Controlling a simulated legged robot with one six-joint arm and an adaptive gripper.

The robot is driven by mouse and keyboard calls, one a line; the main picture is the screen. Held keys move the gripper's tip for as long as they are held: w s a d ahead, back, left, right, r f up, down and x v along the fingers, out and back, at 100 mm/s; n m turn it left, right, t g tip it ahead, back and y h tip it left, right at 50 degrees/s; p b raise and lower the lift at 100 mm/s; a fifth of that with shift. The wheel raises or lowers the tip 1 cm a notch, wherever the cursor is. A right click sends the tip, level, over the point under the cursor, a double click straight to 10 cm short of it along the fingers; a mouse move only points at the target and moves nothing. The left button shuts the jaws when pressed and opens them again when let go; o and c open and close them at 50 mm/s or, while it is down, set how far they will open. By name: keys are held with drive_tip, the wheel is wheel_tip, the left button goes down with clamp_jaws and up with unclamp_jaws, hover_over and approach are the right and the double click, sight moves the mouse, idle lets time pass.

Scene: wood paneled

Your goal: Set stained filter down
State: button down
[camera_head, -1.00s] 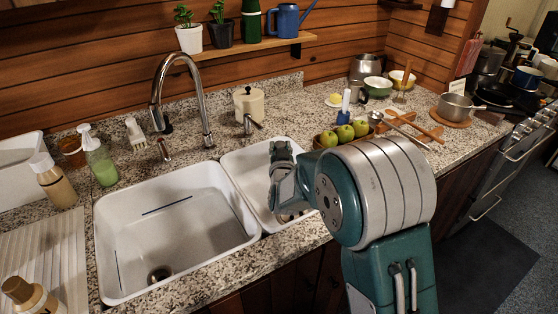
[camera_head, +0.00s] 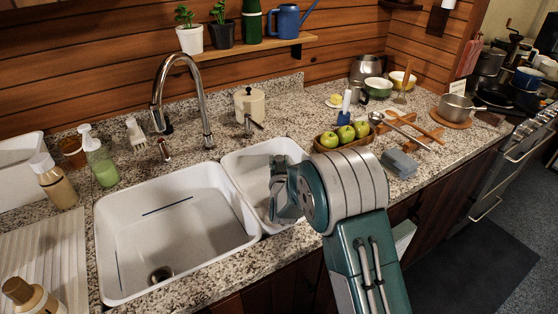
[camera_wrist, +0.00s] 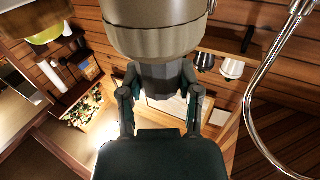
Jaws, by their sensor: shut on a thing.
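My gripper (camera_head: 284,192) hangs over the small right basin (camera_head: 262,157) of the double sink, with its fingers pointing away from the arm. In the wrist view the two fingers of my gripper (camera_wrist: 159,98) close on the dark grey faceted neck of a thing with a wide, tan round body, which I take to be the stained filter (camera_wrist: 158,38). The top of its body runs out of that view. In the head view I cannot make out the filter apart from the gripper, and its stain does not show.
The large basin (camera_head: 170,235) is empty to the left. A chrome faucet (camera_head: 184,95) and cream canister (camera_head: 249,103) stand behind. A wooden tray of green apples (camera_head: 343,133), a grey-blue block (camera_head: 398,163) and utensils lie right. Bare counter shows along the front edge.

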drive_tip(key=shift+f, duration=0.4)
drive_tip(key=shift+c, duration=1.5)
unclamp_jaws()
drive_tip(key=shift+s+r, duration=0.4)
drive_tip(key=shift+r, duration=0.15)
drive_tip(key=s+d, duration=0.1)
drive_tip(key=s, duration=0.5)
drive_tip(key=shift+s, duration=0.35)
